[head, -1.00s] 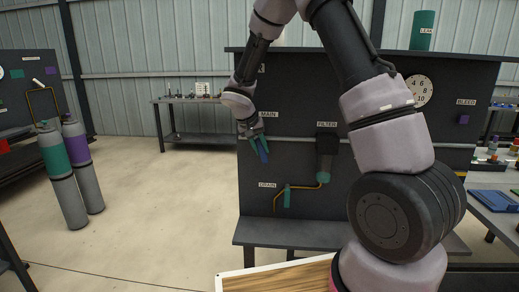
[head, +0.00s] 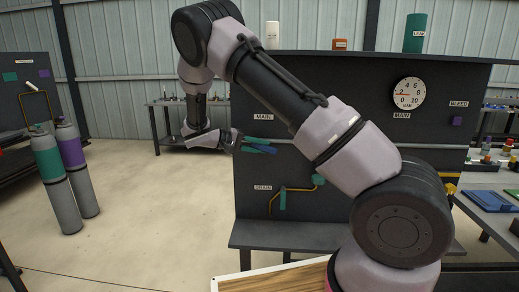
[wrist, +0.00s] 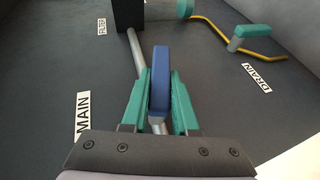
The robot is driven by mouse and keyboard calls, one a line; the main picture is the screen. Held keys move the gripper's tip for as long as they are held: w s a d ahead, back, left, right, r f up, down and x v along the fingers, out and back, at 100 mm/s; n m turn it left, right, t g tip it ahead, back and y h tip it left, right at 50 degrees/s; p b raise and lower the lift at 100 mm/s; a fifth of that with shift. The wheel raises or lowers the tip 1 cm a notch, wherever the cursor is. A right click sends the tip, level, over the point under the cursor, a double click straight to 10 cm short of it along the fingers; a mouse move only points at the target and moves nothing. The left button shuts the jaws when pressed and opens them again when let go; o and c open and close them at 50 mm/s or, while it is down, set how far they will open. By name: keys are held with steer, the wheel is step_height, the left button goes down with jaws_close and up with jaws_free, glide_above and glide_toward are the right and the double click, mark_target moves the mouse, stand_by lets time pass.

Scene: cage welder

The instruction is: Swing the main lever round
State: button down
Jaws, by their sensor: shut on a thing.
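The main lever has a blue handle (head: 262,149), lying nearly level and pointing right on the dark panel, just below the MAIN label (head: 264,117). My gripper (head: 258,145) reaches in from the left with its green fingers on either side of the handle. In the wrist view the blue handle (wrist: 160,82) stands between the two green fingers of my gripper (wrist: 160,98), which are shut on it. The lever's pivot is mostly hidden by the fingers and handle.
A dark filter body (wrist: 127,12) shows beside the grey pipe (wrist: 137,50). A round gauge (head: 408,93) is at the panel's upper right. Two gas cylinders (head: 66,205) stand left; floor between is clear.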

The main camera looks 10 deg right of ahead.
steer(key=shift+r+n+h, duration=0.15)
steer(key=shift+n+h, duration=0.15)
steer(key=shift+h, duration=0.55)
steer(key=shift+r+n+h, duration=0.15)
steer(key=shift+n+h, duration=0.15)
steer(key=shift+h, duration=0.55)
steer(key=shift+d, duration=0.1)
steer(key=c, duration=0.7)
jaws_free()
steer(key=a, duration=0.7)
steer(key=s+a, duration=0.1)
steer(key=a, duration=0.2)
steer(key=shift+a, duration=0.4)
